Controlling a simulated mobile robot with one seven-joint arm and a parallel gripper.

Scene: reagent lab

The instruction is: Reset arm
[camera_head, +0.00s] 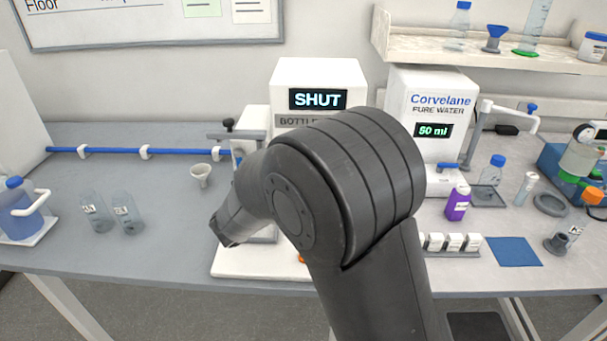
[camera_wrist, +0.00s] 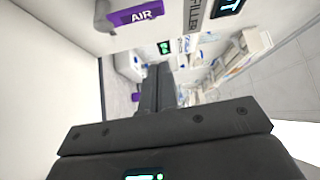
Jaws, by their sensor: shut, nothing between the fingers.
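My arm (camera_head: 345,185) rises from the bottom of the head view and bends to the left over the bench. It hides the middle of the bench and part of the white machine behind it. In the wrist view my gripper (camera_wrist: 160,72) is shut, with its dark fingers together and nothing between them. In the head view I cannot clearly make out the fingertips.
A white unit reading "SHUT" (camera_head: 318,75) stands behind my arm. A Corvelane water unit (camera_head: 432,112) is to its right. A purple bottle (camera_head: 457,203) stands to the right.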

